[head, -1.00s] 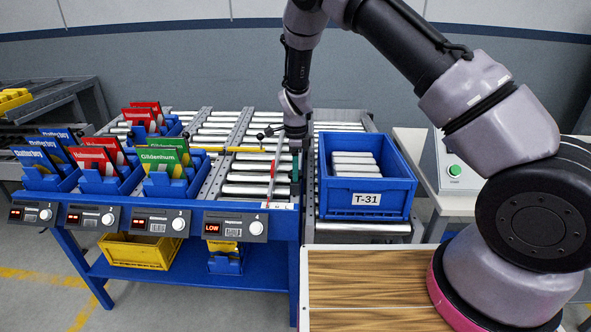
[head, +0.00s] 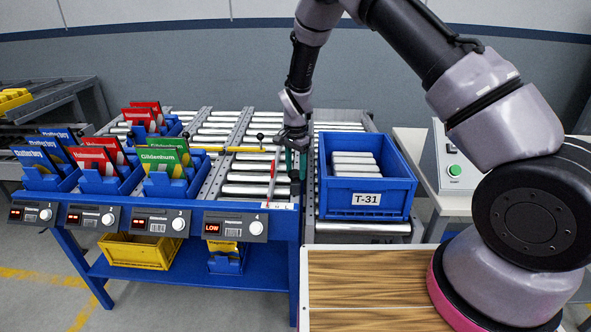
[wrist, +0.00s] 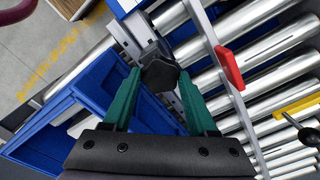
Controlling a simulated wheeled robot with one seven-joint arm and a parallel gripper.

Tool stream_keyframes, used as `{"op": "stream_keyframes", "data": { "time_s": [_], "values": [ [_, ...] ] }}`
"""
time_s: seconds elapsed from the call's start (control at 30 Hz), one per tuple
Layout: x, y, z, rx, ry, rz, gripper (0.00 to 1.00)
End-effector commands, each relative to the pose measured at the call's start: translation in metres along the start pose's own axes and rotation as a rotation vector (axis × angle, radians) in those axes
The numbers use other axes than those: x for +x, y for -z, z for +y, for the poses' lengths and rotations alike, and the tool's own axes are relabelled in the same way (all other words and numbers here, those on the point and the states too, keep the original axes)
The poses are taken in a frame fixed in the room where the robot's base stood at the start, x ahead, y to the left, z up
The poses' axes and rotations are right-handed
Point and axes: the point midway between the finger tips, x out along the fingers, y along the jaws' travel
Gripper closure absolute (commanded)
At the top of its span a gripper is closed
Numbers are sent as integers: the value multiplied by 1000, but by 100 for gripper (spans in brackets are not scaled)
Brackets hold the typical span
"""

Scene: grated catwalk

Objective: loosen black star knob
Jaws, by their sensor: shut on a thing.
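The black star knob (wrist: 160,72) shows in the wrist view between the tips of my two green fingers. It is a dark, faceted piece, seen from above, beside a metal rail of the conveyor. My gripper (wrist: 160,80) is shut on it. In the head view my gripper (head: 295,160) points down at the right side of the roller bed, between the rail and the blue tote. The knob is hidden behind my gripper there.
The blue tote (head: 367,203) marked T-31 stands close on the right. A red-tipped lever (head: 272,172) and a yellow bar (head: 245,149) with black ball ends lie just left of my gripper. Racks of coloured packs (head: 95,160) are further left.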

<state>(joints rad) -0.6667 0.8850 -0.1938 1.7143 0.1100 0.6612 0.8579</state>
Motion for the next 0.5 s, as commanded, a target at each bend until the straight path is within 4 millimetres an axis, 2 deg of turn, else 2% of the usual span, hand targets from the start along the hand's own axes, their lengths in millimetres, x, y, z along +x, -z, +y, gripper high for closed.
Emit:
{"op": "stream_keyframes", "data": {
  "time_s": [0.5],
  "values": [
    [-1, 1, 0, -490, 2, 1, 97]
  ]
}}
